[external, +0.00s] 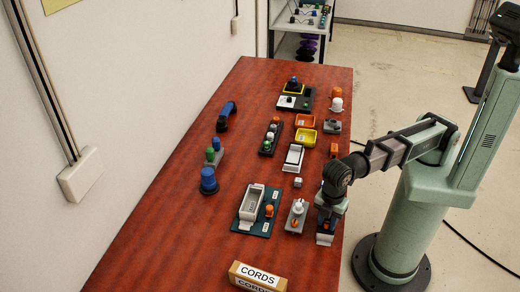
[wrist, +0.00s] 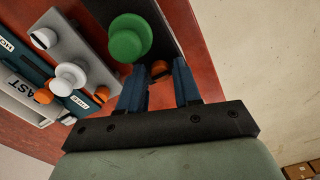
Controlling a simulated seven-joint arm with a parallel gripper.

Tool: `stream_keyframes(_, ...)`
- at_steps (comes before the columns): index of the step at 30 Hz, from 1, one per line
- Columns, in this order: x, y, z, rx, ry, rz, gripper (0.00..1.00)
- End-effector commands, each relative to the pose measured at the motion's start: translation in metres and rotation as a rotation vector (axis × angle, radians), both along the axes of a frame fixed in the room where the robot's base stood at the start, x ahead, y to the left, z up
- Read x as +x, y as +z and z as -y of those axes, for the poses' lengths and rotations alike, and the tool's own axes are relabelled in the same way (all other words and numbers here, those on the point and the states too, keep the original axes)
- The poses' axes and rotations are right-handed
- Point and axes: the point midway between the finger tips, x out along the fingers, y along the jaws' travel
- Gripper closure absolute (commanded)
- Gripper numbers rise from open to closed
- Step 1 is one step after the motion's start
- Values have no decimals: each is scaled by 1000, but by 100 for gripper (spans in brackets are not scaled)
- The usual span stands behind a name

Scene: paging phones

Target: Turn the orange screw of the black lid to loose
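The black lid (wrist: 174,38) shows in the wrist view as a dark plate with a large round green knob (wrist: 130,38). The orange screw (wrist: 160,69) sits at the lid's near end, below and right of the knob. My gripper (wrist: 160,75) is open, its two blue fingers apart, with the screw showing in the gap near the fingertips. I cannot tell whether either finger touches it. In the external view my gripper (external: 328,212) is low over the table's right edge and hides most of the lid.
Further left is a dark teal base (external: 245,225) with a grey tray. A CORDS box (external: 257,277) stands at the front. The table's left front (external: 160,240) is clear.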

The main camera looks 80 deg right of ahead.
Motion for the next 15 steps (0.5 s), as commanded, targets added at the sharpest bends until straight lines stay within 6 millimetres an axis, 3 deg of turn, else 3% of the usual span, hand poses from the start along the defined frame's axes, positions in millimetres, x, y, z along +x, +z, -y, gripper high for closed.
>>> stream_keyframes(8, 0, 2, 0, 0, 0, 0, 67)
stream_keyframes(15, 1, 23, -1, 2, 0, 2, 67)
